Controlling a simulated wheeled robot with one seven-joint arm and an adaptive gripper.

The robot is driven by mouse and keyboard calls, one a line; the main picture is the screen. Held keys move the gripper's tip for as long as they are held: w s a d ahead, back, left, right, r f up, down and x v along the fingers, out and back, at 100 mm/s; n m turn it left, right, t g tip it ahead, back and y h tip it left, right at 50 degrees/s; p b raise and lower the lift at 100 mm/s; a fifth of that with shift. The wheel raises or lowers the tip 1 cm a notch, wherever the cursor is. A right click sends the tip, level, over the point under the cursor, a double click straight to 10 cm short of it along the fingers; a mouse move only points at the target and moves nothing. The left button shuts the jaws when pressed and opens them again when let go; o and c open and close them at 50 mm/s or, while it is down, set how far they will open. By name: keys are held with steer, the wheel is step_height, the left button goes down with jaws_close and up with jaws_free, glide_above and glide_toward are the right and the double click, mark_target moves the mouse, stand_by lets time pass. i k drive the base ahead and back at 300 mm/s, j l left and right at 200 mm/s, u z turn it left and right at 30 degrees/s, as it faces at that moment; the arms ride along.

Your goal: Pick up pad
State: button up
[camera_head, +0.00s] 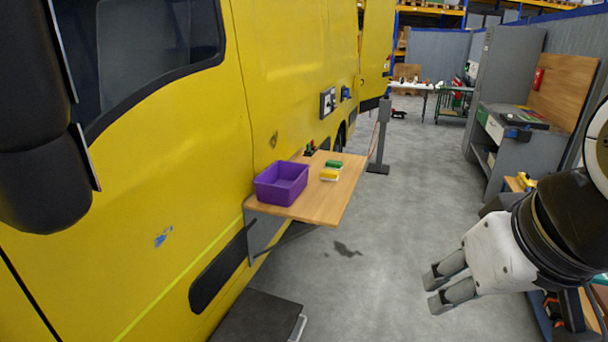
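Two small block-shaped pieces that look like pads or sponges lie on a wooden shelf (318,208) fixed to the side of the yellow vehicle. One is green (334,163) with a pale edge; the other is yellow (329,174) with a pale edge, just in front of it. I cannot tell which one is the task's pad. My gripper (434,290) is at the lower right, in front of the shelf and well apart from it. Its two grey fingers show a gap between them, and nothing is held.
A purple bin (281,183) stands on the shelf, left of the small pieces. A small dark object (310,149) sits at the shelf's back. The yellow vehicle (150,190) walls off the left; a workbench (508,140) stands at right. Grey floor (400,210) lies open between.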

mark_target(329, 175)
steer(key=i+l+u, duration=0.15)
steer(key=i+l, duration=0.15)
steer(key=i+l+u, duration=0.1)
steer(key=i+l, duration=0.2)
steer(key=i, duration=0.15)
steer(key=i+l+u, duration=0.15)
steer(key=i+l, duration=0.2)
steer(key=i+l+u, duration=0.1)
steer(key=i+l, duration=0.25)
steer(key=i+l+u, duration=0.15)
steer(key=i+l, duration=0.2)
steer(key=i+l+u, duration=0.1)
steer(key=i+l, duration=0.2)
steer(key=l, duration=0.25)
steer(key=i+l+u, duration=0.15)
steer(key=l, duration=0.35)
steer(key=i+l+u, duration=0.1)
steer(key=i+l, duration=0.25)
steer(key=l, duration=0.15)
